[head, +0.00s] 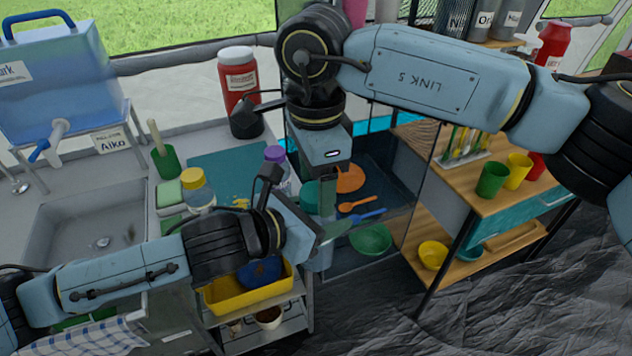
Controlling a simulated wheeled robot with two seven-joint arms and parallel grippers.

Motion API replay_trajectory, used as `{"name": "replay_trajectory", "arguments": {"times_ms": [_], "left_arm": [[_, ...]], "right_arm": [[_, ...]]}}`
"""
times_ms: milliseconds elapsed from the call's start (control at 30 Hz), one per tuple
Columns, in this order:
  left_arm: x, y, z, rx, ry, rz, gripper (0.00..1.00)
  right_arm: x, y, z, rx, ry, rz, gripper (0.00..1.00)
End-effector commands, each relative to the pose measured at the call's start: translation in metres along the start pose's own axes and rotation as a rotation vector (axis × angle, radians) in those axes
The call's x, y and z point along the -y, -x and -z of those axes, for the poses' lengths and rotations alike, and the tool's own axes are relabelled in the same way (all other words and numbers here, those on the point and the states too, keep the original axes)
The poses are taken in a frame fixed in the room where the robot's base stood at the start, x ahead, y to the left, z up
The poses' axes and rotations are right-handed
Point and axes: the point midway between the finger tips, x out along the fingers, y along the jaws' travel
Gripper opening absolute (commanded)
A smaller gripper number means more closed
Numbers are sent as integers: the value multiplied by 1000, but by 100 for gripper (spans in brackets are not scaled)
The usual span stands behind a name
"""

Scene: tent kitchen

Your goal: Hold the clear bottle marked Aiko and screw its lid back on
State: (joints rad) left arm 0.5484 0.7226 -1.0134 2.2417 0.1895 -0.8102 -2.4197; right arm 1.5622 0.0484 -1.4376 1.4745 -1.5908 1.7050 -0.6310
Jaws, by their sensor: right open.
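A clear bottle with a yellow lid (198,190) stands upright on the counter, left of centre. A second bottle with a purple lid (275,157) stands to its right, partly hidden by my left wrist; no name can be read on either bottle. A card reading Aiko (111,139) is below the blue water tank. My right gripper (326,192) points down, open, right of the purple-lidded bottle. My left gripper (312,232) is low and near it, its fingers not clearly seen. No loose lid can be made out.
The water tank (55,85) and sink (85,225) are at left. A yellow tub (248,296) sits on the lower shelf. At right, a wooden shelf unit holds green (492,180) and yellow cups (518,170).

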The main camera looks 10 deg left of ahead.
Motion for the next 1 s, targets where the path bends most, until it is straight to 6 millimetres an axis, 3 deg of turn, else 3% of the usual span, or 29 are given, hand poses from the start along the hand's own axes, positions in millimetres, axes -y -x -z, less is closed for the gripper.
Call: {"name": "replay_trajectory", "arguments": {"times_ms": [233,467,633,767,1000], "left_arm": [[0,0,0,1,0,0,0],[0,0,0,1,0,0,0],[0,0,0,1,0,0,0],[0,0,0,1,0,0,0],[0,0,0,1,0,0,0]], "right_arm": [[0,33,0,-1,0,3,65],[0,36,0,1,0,1,65],[0,37,0,0,24,2,53],[0,42,0,0,140,2,53],[0,58,0,-1,514,3,53]]}}
